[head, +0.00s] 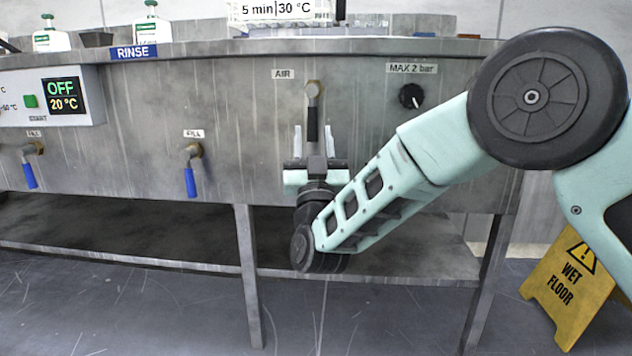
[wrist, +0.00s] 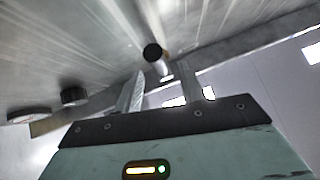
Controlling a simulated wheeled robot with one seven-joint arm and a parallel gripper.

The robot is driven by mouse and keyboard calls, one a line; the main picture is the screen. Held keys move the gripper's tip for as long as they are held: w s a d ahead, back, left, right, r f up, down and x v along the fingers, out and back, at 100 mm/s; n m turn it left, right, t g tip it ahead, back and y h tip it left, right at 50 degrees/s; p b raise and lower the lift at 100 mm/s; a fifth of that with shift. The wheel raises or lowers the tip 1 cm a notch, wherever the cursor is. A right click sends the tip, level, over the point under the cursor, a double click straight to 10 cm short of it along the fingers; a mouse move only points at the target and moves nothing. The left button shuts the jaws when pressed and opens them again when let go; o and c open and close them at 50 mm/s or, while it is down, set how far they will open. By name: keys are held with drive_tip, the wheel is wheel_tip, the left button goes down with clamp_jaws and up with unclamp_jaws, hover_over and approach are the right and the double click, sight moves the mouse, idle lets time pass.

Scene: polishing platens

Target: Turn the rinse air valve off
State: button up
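The air valve (head: 314,90) is on the steel front panel under the AIR label (head: 283,74). Its black lever (head: 312,124) hangs straight down from a brass-coloured fitting. My gripper (head: 313,138) is just below the valve, fingers pointing up. The fingers are apart with nothing gripped. In the head view the lever's lower end shows between the two fingertips. In the wrist view the lever's dark round end (wrist: 152,52) shows near and beyond the gap of my gripper (wrist: 161,74). I cannot tell whether any finger touches it.
A black knob (head: 411,96) under a MAX 2 bar label is right of the valve. A blue-handled FILL valve (head: 191,180) is to its left. My arm crosses the panel's right side. A yellow wet-floor sign (head: 566,289) stands at the lower right. Bottles stand on top.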

drive_tip(key=b+v, duration=0.3)
drive_tip(key=v, duration=0.9)
drive_tip(key=shift+s+f+b, duration=0.15)
drive_tip(key=shift+s+b, duration=0.15)
drive_tip(key=shift+b, duration=0.05)
